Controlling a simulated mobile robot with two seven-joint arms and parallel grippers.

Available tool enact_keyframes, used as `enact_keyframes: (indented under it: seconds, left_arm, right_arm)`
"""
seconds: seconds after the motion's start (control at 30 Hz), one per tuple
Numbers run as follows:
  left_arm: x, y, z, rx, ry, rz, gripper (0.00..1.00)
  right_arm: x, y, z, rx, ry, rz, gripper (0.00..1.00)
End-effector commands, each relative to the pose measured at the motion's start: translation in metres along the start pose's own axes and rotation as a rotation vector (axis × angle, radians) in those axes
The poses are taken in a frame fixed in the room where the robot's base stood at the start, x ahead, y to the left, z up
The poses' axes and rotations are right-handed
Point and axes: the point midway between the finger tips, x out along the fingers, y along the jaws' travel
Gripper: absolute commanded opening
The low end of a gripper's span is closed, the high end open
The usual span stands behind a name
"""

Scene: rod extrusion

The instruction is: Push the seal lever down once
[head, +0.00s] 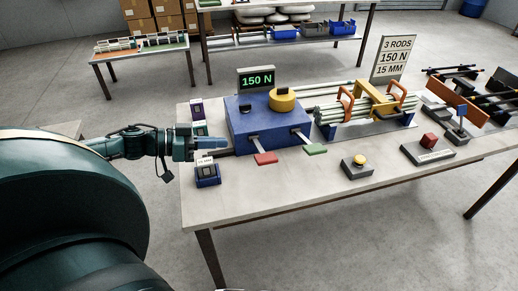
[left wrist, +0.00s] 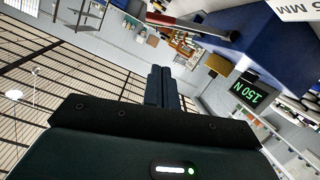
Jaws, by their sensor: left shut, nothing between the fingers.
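A blue machine (head: 245,118) stands on the table with a red-ended lever (head: 265,158) and a green-ended lever (head: 315,149) sticking out of its front. I see no label telling which is the seal lever. Both levers slope down toward the table front. My left gripper (head: 222,143) is shut and empty, just left of the machine and apart from both levers. My right gripper is in neither view.
A display (head: 257,81) on the machine reads 150 N. A small blue holder (head: 207,178) with a white label stands below the left gripper. A yellow-button box (head: 357,165), a red-block box (head: 428,150) and a rod rack (head: 365,112) stand rightward.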

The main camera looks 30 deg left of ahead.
Motion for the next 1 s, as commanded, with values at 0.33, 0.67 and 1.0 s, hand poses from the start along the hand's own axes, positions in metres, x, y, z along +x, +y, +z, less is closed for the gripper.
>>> enact_keyframes:
  seconds: [0.33, 0.67, 1.0]
  left_arm:
    - [-0.002, 0.0, -0.021, -0.022, -0.035, 0.06, 0.0]
    - [0.004, 0.0, -0.02, -0.021, -0.033, 0.06, 0.0]
    - [0.038, 0.002, -0.018, -0.019, -0.029, 0.06, 0.0]
  right_arm:
    - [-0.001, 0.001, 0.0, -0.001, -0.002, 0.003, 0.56]
    - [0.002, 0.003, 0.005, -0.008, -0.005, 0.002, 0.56]
    - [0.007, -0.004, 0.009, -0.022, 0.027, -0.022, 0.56]
